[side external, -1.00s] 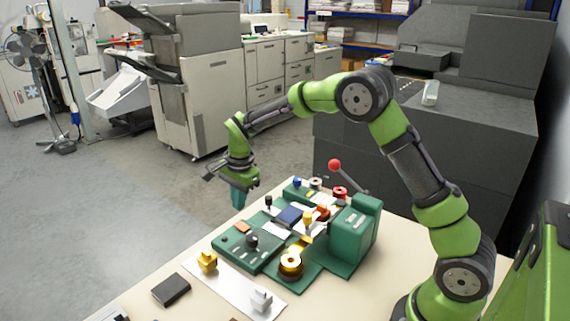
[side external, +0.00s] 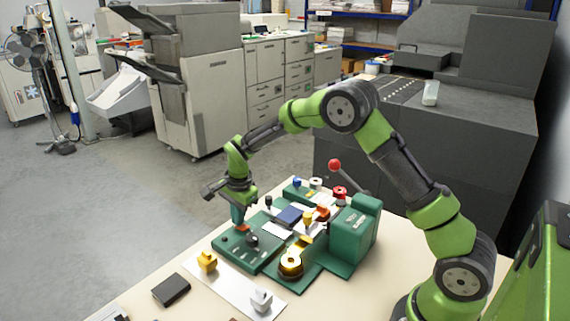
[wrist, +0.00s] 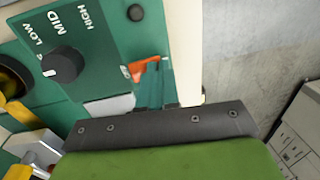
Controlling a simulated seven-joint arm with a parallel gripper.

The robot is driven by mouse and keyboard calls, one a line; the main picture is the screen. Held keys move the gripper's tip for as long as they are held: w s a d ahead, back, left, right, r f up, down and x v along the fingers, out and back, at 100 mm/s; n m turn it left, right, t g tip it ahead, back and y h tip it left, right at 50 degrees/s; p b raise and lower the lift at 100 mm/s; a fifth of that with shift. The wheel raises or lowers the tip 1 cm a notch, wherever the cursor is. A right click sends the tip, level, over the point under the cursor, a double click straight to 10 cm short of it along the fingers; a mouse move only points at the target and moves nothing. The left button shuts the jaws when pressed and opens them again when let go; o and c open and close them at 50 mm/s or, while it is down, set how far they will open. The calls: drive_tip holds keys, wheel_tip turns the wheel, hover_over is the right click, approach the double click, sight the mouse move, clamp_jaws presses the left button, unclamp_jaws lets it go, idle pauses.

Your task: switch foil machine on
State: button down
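The green foil machine (side external: 354,232) stands on the pale table, with a red-knobbed lever (side external: 335,165) at its back. Its flat control panel (side external: 240,255) carries a black knob (side external: 252,239), marked LOW, MID and HIGH in the wrist view (wrist: 62,64). An orange-red rocker switch (wrist: 145,66) sits near the panel's outer edge and is partly hidden by my fingers. My gripper (wrist: 155,90) has its teal fingers together, right over or at the switch. Whether they touch it, and the switch's exact position, I cannot tell.
A dark notebook (side external: 171,290) lies to the left. The floor left of the table is clear.

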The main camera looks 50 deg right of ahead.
sight(244, 227)
drive_tip(key=shift+s+f, duration=0.1)
drive_tip(key=shift+s, duration=0.75)
drive_tip(key=shift+r, duration=0.2)
wheel_tip(244, 227, up, 14)
drive_tip(key=s, duration=0.1)
drive_tip(key=shift+s, duration=0.35)
drive_tip(key=shift+w, duration=0.75)
